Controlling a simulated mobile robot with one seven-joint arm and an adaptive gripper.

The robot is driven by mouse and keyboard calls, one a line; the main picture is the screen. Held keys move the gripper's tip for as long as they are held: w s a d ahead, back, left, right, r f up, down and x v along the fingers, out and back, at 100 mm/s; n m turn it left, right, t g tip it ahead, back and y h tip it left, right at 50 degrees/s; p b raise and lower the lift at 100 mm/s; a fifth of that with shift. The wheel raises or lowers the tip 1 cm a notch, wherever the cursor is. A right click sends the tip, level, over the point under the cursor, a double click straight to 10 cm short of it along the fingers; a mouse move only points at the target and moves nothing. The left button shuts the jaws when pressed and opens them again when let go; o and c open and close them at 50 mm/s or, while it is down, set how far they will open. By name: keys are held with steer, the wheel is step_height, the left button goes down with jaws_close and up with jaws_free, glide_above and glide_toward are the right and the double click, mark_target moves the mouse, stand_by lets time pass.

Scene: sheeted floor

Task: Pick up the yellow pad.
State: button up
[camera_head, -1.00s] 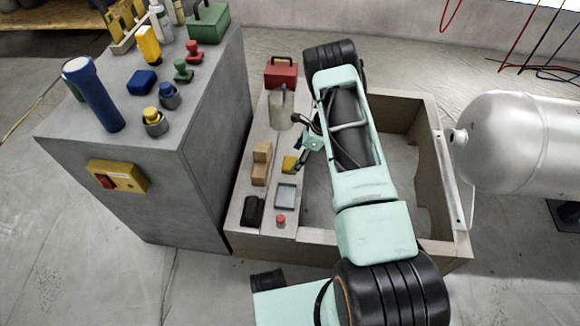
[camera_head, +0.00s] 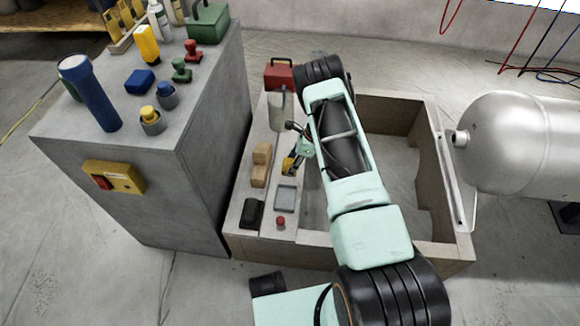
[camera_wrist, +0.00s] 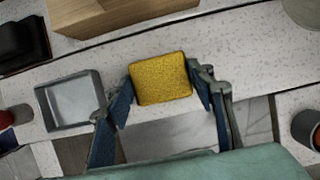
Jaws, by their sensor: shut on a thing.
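The yellow pad (camera_wrist: 161,79) is a small rough-faced block, seen in the middle of the wrist view between my two fingers. My gripper (camera_wrist: 163,85) is shut on it, with one dark blue finger at each side. In the head view the yellow pad (camera_head: 288,164) shows as a small patch at the tip of my gripper (camera_head: 290,167), over the light ledge of the box. Part of the pad is hidden by my gripper there. I cannot tell whether the pad still touches the ledge.
A grey tray (camera_head: 286,198), wooden blocks (camera_head: 260,165), a black item (camera_head: 252,212), a red button (camera_head: 281,221), a light grey container (camera_head: 279,110) and a red toolbox (camera_head: 279,74) share the ledge. A grey cabinet (camera_head: 200,190) stands left, a metal tank (camera_head: 515,140) right.

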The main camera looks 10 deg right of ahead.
mark_target(287, 164)
steer(key=shift+r, duration=0.65)
step_height(287, 164, up, 3)
steer(key=shift+s+d+f+p, duration=0.1)
steer(key=shift+f+p, duration=0.05)
steer(key=shift+p, duration=0.55)
steer(key=s+d+r+p, duration=0.4)
steer(key=s+r, duration=0.5)
steer(key=s, duration=0.4)
